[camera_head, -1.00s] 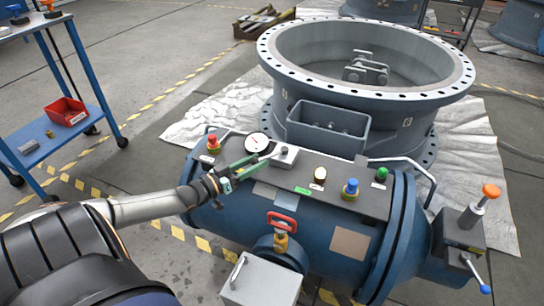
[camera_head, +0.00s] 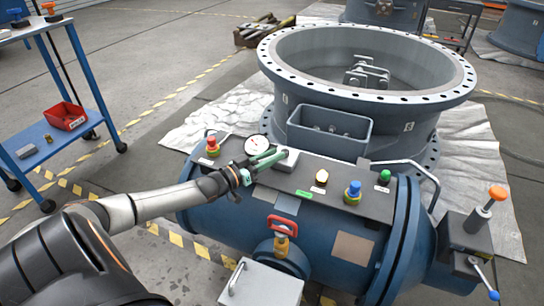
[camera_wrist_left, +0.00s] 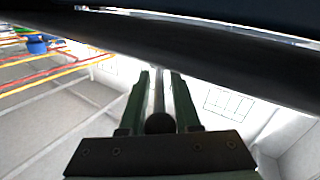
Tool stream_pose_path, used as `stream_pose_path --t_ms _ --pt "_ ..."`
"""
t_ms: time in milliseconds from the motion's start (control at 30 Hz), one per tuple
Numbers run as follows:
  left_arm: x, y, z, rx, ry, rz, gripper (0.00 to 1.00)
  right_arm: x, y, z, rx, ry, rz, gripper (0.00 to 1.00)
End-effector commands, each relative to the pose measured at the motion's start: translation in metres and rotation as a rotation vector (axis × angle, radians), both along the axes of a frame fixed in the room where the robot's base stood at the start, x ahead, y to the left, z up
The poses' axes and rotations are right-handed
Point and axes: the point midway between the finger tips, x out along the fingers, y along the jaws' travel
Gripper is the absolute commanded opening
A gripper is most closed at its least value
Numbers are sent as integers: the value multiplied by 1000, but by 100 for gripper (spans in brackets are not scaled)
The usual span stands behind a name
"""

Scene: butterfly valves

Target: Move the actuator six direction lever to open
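My left gripper (camera_head: 268,158) reaches over the dark panel on top of the blue cylinder (camera_head: 240,218), at the small light-grey box (camera_head: 287,159) that bears the lever. In the left wrist view, a thin grey lever rod with a dark ball knob (camera_wrist_left: 160,123) lies between the two green fingers. The fingers stand close on both sides, with slim gaps beside the rod. I cannot tell whether they press on the knob. In the head view the knob is not clear behind the fingers. My right gripper is not in view.
On the panel are a round gauge (camera_head: 258,144), a red knob (camera_head: 212,141), a lit yellowish lamp (camera_head: 321,178), a blue knob (camera_head: 354,189) and a green button (camera_head: 384,176). A large flanged valve body (camera_head: 385,100) stands behind. A blue cart (camera_head: 85,148) is at left.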

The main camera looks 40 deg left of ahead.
Motion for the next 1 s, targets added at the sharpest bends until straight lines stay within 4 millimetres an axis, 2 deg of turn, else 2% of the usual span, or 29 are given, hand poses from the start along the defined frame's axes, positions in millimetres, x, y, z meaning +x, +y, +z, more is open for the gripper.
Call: stream_pose_path --t_ms 33,233,1000 --pt "0 0 0 0 0 0 23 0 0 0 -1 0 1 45" --pt "0 0 0 0 0 0 1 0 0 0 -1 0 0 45" --pt "0 0 0 0 0 0 0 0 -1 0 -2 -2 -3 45"
